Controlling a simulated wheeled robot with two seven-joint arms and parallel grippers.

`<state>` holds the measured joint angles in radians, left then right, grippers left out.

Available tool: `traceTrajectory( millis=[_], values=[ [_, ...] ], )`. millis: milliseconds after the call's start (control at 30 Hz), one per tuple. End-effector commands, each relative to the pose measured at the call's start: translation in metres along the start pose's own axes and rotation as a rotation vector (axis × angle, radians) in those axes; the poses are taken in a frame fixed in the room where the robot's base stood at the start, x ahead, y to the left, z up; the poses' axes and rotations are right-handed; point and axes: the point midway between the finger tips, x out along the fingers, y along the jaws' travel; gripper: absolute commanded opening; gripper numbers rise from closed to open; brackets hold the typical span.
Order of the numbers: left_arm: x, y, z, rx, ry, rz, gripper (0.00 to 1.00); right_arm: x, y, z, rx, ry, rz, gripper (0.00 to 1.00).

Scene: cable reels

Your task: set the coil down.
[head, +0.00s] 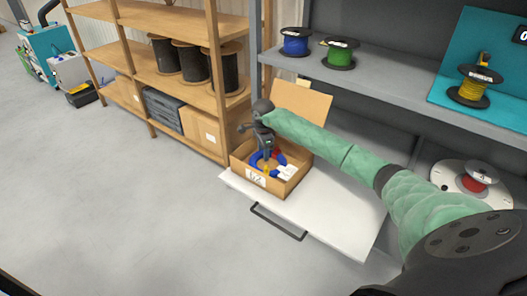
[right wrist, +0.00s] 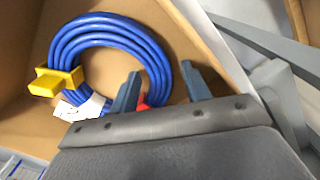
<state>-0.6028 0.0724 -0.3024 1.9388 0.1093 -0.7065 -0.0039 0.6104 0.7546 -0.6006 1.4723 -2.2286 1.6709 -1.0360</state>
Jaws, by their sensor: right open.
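The coil is a loop of blue cable (right wrist: 75,42) lying in an open cardboard box (head: 292,189). In the right wrist view it has a yellow clip (right wrist: 57,82) at the left, a red piece near my fingers and a white tag (right wrist: 82,108). In the head view the blue coil (head: 255,160) is partly hidden by my gripper. My right gripper (head: 264,153) is over the box with its fingers open. In the right wrist view its fingertips (right wrist: 163,78) are apart, with part of the coil between or below them; contact cannot be told. My left gripper is not in view.
The box stands on a white pulled-out board (head: 335,215) with a dark handle (head: 278,222). Blue (head: 295,42), green (head: 340,53) and yellow (head: 472,86) reels stand on the grey shelf above. Wooden shelving (head: 160,80) with black reels is at the left. The floor in front is clear.

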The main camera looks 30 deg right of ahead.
Motion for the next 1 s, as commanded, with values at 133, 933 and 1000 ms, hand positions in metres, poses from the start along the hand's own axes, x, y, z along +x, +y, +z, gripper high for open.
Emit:
traceTrajectory(
  millis=[133,933,1000],
  values=[
    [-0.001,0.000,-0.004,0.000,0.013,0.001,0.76,-0.020,-0.001,0.000,-0.001,0.000,-0.004,0.47],
    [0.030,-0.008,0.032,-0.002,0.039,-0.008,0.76,-0.120,0.000,0.000,0.000,0.000,0.000,0.47],
    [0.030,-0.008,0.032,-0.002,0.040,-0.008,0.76,-0.120,0.000,0.000,0.000,-0.001,0.000,0.47]
  ],
)
